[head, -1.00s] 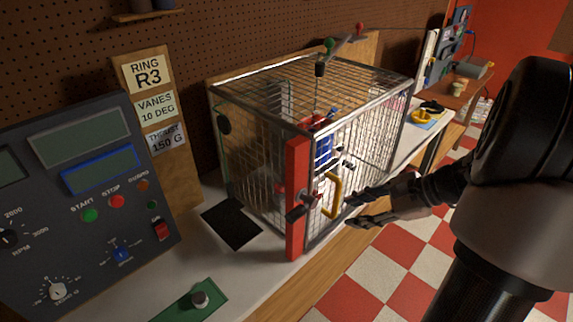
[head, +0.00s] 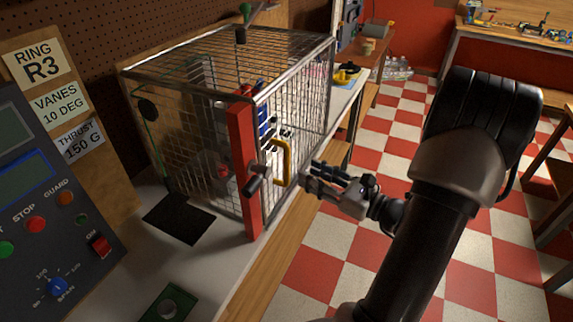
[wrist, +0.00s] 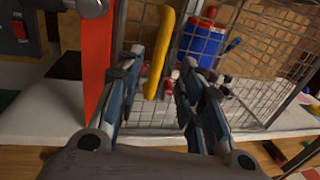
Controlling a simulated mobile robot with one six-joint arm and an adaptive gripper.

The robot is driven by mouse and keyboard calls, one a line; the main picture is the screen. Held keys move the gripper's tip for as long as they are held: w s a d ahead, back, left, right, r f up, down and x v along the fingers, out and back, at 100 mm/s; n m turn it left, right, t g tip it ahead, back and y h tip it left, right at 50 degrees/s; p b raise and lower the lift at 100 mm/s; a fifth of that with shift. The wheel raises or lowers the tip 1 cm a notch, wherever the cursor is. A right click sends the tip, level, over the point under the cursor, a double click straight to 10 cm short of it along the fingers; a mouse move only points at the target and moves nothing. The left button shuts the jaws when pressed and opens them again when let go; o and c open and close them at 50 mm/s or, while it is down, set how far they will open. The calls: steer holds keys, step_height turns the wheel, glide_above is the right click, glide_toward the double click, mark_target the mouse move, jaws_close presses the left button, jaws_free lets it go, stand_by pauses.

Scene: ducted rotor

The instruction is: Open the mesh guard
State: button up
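The mesh guard (head: 295,95) is a wire cage on the bench, and its front door appears closed against the red post (head: 243,170). A yellow D-shaped handle (head: 286,163) is on the door, and it also shows in the wrist view (wrist: 158,55). A dark latch lever (head: 257,180) sits on the red post, left of the handle. My gripper (head: 306,176) is open and empty, just right of the handle. In the wrist view my gripper (wrist: 158,62) has the handle between its fingers in the picture, nearer the left finger; contact cannot be told.
A dark control panel (head: 50,240) and a green plate (head: 168,305) are on the bench at left. Inside the cage is a blue and red device (wrist: 203,40). The checkered floor (head: 340,235) right of the bench is clear near my arm.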

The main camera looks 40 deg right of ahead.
mark_target(289, 164)
steer(key=w, duration=0.3)
steer(key=w+a, duration=0.1)
steer(key=w, duration=0.1)
steer(key=w+b, duration=0.1)
steer(key=w, duration=0.2)
steer(key=shift+w+a, duration=0.35)
steer(key=shift+c, duration=0.5)
jaws_close()
